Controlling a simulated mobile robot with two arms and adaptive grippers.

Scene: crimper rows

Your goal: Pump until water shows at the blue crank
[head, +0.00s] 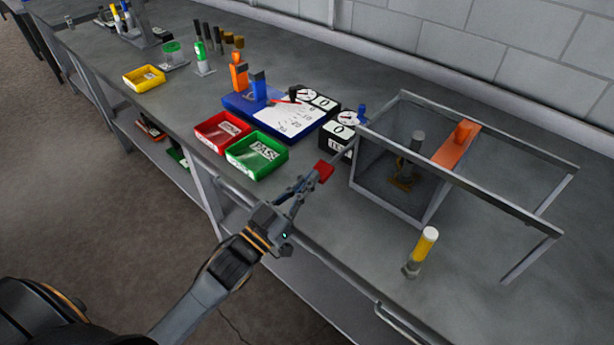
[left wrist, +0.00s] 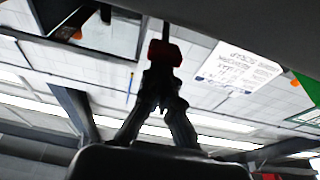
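My left gripper (head: 314,178) reaches in over the front edge of the bench. Its fingers are closed on a red block-like piece (head: 323,171). The left wrist view shows the red piece (left wrist: 165,53) between the fingertips, with a thin dark stem beyond it; what the stem joins is unclear. A small blue knob-like part (head: 361,110) stands by a black dial box (head: 338,133); I cannot tell whether it is the blue crank. A blue upright block (head: 258,86) stands on a blue board. No water is visible. My right gripper is not in view.
A metal frame (head: 480,185) with an orange bar (head: 456,146) stands right of my gripper. A yellow cylinder (head: 427,245) stands near the front edge. Red (head: 208,142) and green (head: 243,166) trays lie left of the gripper, and a yellow tray (head: 135,84) lies farther left.

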